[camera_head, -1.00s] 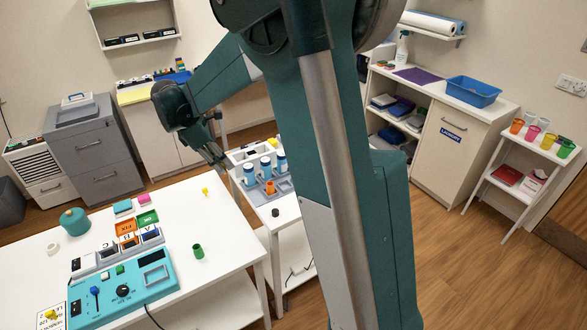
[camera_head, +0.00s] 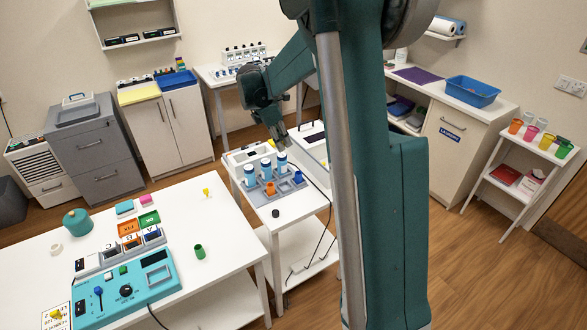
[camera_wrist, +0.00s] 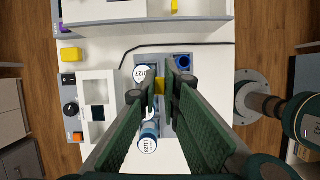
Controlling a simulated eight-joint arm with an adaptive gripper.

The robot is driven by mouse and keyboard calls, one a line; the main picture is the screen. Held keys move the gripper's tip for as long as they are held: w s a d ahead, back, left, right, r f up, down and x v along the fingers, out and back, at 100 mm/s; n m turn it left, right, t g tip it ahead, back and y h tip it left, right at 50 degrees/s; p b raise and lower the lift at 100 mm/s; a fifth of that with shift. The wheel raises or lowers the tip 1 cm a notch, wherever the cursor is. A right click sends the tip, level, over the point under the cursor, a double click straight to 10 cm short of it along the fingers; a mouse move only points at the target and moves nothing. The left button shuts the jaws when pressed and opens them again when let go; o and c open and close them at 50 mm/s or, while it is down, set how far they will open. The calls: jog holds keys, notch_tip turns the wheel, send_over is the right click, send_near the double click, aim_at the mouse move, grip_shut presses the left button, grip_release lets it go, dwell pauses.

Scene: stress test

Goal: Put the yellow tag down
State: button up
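My gripper (camera_head: 284,146) hangs above the small white side table, over the far end of the grey rack. In the wrist view its two green fingers (camera_wrist: 161,80) come close together with a small yellow piece, which looks like the yellow tag (camera_wrist: 160,87), between their tips. The tag is not clear in the head view. The grey rack (camera_head: 258,196) holds blue-and-white bottles (camera_head: 265,169), an orange cup (camera_head: 270,188) and a blue cup (camera_head: 298,178). The blue cup also shows in the wrist view (camera_wrist: 183,62). The fingers hide part of the rack.
A teal control panel (camera_head: 125,287) and a green cup (camera_head: 199,252) stand on the larger white table. A small yellow item (camera_head: 206,191) stands near its far edge. A yellow block (camera_wrist: 71,54) lies left of the rack in the wrist view. A black cable (camera_wrist: 190,44) runs behind the rack.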

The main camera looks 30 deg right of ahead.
jog(key=s+d+n+p, duration=0.1)
jog(key=s+d, duration=0.2)
jog(key=d, duration=1)
jog(key=s+d+p, duration=0.1)
jog(key=s+d, duration=0.3)
jog(key=d, duration=0.9)
jog(key=shift+w+a+f, duration=0.1)
jog(key=shift+w+f, duration=0.05)
jog(key=shift+f, duration=1.05)
jog(key=shift+w+a+f, duration=0.1)
jog(key=shift+w+f, duration=0.05)
jog(key=shift+f, duration=1)
jog(key=shift+f, duration=0.1)
jog(key=shift+f, duration=3.05)
jog(key=shift+f, duration=0.15)
jog(key=shift+f+b, duration=0.35)
jog(key=shift+f, duration=1.35)
jog(key=shift+f, duration=0.2)
